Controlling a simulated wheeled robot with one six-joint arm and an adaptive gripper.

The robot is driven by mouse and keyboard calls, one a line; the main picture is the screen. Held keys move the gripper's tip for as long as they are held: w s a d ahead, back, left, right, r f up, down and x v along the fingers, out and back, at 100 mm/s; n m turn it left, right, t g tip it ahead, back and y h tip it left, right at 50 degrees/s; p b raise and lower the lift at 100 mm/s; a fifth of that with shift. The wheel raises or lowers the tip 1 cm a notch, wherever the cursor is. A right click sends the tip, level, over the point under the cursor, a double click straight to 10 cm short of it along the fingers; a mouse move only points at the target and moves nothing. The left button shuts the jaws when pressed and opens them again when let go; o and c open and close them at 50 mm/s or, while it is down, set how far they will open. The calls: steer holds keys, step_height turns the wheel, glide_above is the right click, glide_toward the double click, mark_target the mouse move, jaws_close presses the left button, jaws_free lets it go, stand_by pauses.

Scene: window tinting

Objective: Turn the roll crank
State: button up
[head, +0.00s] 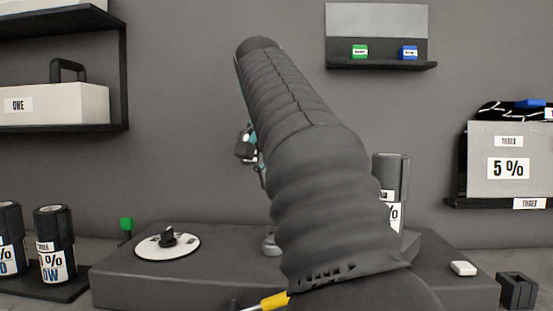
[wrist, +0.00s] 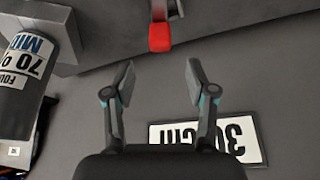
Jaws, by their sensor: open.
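A red knob (wrist: 160,38) on a short grey metal arm shows at the top centre of the wrist view; it looks like the roll crank's handle. My gripper (wrist: 160,82) is open and empty, with its two fingers spread apart below the knob in that picture. The knob lies beyond the fingertips, roughly in line with the gap between them. Nothing is between the fingers. In the head view my own arm covers the middle, so the crank is hidden there and only a small part of my wrist shows.
A dark roll labelled 70 % (wrist: 25,75) stands at the left of the wrist view, beside a grey block (wrist: 67,35). A 30 cm label (wrist: 207,142) lies near the right finger. In the head view, a dark bench (head: 130,285) carries a round dial (head: 168,243).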

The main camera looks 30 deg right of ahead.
steer(key=shift+v, duration=2.5)
steer(key=shift+f, duration=0.1)
